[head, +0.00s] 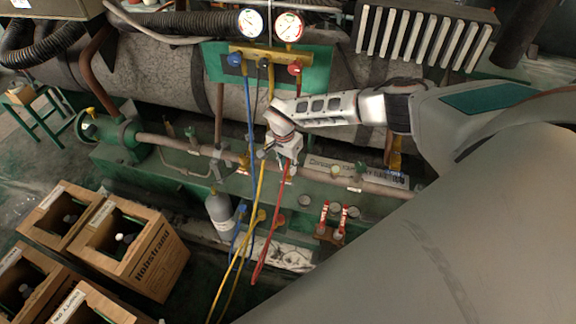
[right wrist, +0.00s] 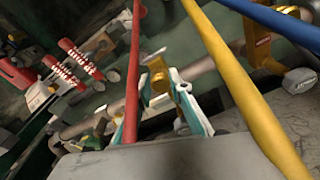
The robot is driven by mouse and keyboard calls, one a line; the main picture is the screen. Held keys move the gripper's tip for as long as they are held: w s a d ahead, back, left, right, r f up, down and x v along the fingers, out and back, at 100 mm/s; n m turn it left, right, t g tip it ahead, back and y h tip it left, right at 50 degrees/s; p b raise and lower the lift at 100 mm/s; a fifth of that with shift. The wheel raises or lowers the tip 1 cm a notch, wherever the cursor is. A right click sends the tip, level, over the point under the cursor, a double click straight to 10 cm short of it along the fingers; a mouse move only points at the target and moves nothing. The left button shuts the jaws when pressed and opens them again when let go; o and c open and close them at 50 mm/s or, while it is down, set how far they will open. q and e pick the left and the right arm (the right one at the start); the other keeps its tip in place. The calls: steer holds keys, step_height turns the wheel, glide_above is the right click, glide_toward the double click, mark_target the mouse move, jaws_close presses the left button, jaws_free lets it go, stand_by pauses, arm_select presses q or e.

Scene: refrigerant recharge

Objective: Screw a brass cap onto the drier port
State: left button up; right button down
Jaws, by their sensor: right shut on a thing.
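My right gripper (head: 283,160) reaches in from the right and points down over the grey-brown pipe (head: 318,177) of the green unit. In the right wrist view its teal and white fingertips (right wrist: 162,84) are close together around a small brass-toned piece (right wrist: 158,66), which looks like the brass cap. The fingers hide most of it in the head view. The fingertips are close to the pipe, but I cannot tell whether the cap touches a port. I cannot make out the drier port clearly. My left gripper is not in view.
A red hose (head: 272,225) and a yellow hose (head: 247,231) hang close to the gripper from the gauge manifold (head: 262,54). A blue hose (head: 251,120) hangs left of them. A grey cylinder (head: 219,212) stands below the pipe.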

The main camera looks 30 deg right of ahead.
steer(key=shift+m, duration=1.8)
steer(key=shift+g, duration=0.3)
steer(key=shift+m+p, duration=0.35)
steer(key=shift+m, duration=0.75)
steer(key=c, duration=1.7)
jaws_free()
steer(key=shift+f, duration=0.1)
steer(key=shift+w, duration=0.1)
